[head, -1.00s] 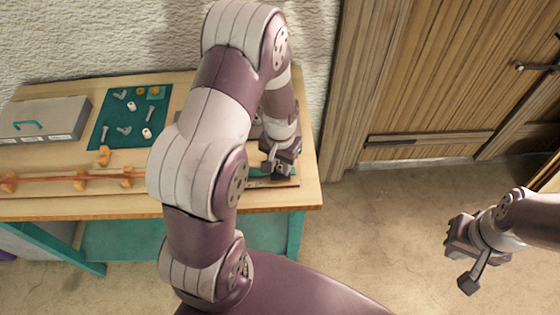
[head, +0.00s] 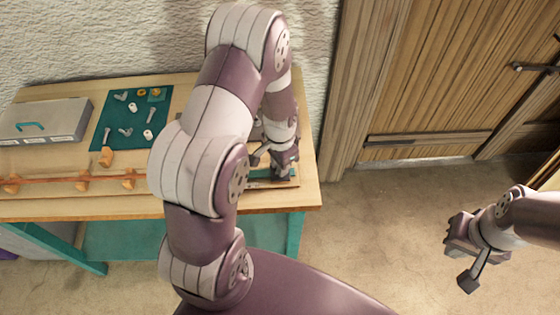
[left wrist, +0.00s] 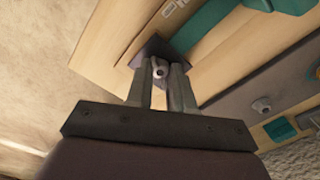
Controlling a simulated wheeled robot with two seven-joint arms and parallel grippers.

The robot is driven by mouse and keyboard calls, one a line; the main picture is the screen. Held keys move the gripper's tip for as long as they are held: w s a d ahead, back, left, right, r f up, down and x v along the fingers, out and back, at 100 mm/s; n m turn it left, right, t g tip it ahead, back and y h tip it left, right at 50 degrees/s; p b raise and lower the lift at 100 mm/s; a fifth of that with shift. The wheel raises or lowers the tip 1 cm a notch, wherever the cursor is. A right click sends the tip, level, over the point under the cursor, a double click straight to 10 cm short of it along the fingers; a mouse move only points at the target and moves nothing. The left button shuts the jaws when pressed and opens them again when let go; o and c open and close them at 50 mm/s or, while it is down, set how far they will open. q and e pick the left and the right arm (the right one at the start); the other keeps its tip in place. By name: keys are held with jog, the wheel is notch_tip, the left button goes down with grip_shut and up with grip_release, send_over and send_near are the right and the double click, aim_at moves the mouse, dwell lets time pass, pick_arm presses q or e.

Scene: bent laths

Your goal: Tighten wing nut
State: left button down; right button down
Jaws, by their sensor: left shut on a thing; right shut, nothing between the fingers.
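My left gripper (head: 284,172) is over the right end of the workbench, with much of its arm in front of the bench. In the left wrist view its fingers (left wrist: 167,72) are shut on a small grey metal piece (left wrist: 160,69), which looks like the wing nut. The fingers hide most of it, so its wings cannot be made out. It sits at a dark plate (left wrist: 152,48) on the wood. My right gripper (head: 462,262) is shut and empty, out over the floor at the right, away from the bench.
A teal mat (head: 113,113) holds loose bolts, wing nuts and washers. A grey case (head: 45,122) stands at the left. A reddish lath (head: 60,180) runs through wooden blocks along the bench (head: 150,207). Floor between bench and door is free.

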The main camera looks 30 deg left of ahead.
pick_arm(q)
jog(key=m, duration=0.3)
jog(key=shift+r+m+p, duration=0.1)
jog(key=shift+m+p, duration=0.3)
jog(key=m, duration=0.3)
jog(key=shift+m+p, duration=0.3)
jog(key=m, duration=0.3)
jog(key=shift+p, duration=0.3)
jog(key=shift+m, duration=1.9)
jog(key=c, duration=1)
grip_release()
